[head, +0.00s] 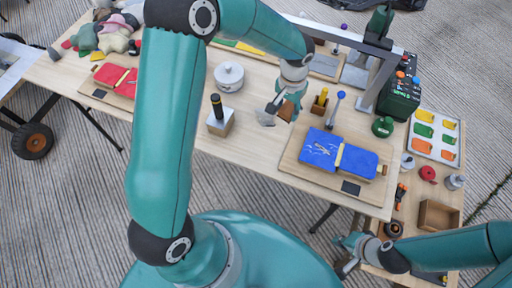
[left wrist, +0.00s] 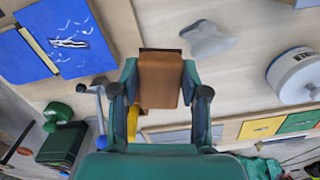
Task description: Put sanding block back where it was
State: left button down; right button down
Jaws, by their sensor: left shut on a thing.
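My left gripper (head: 279,104) is over the middle of the wooden table and shut on a brown block, which I take to be the sanding block (head: 287,110). In the left wrist view the block (left wrist: 159,80) sits between the two fingers (left wrist: 160,100), gripped at its sides, with table surface beyond it. Whether the block touches the table is unclear. My right gripper (head: 350,255) is low at the right, beside the side table and away from the block; its fingers are too small to read.
A board with blue cloth (head: 319,149) lies right of the left gripper. A small wooden holder (head: 319,104) with a yellow-handled tool stands close by. A white lidded pot (head: 229,77) and a black-handled block (head: 220,121) stand to the left. Bare table lies in front.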

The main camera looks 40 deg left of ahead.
pick_arm(q)
jog(key=s+a+r+m+b, duration=0.3)
jog(key=s+r+m+b, duration=0.15)
jog(key=r+m, duration=0.2)
notch_tip(320, 180, up, 4)
jog(key=f+m+y+b, duration=0.1)
jog(key=m+b, duration=0.4)
jog(key=m, duration=0.3)
send_over(249, 146)
jog(key=f, duration=0.7)
jog(key=f+b, duration=0.1)
jog(key=f, duration=0.6)
jog(key=shift+w+d+f+b, duration=0.1)
jog(key=shift+d+f+b, duration=0.1)
jog(key=shift+b, duration=0.1)
jog(key=shift+f+b, duration=0.35)
jog(key=shift+f, duration=1.7)
jog(key=shift+f, duration=0.2)
jog(key=c, duration=0.6)
grip_release()
jog(key=shift+r, duration=0.15)
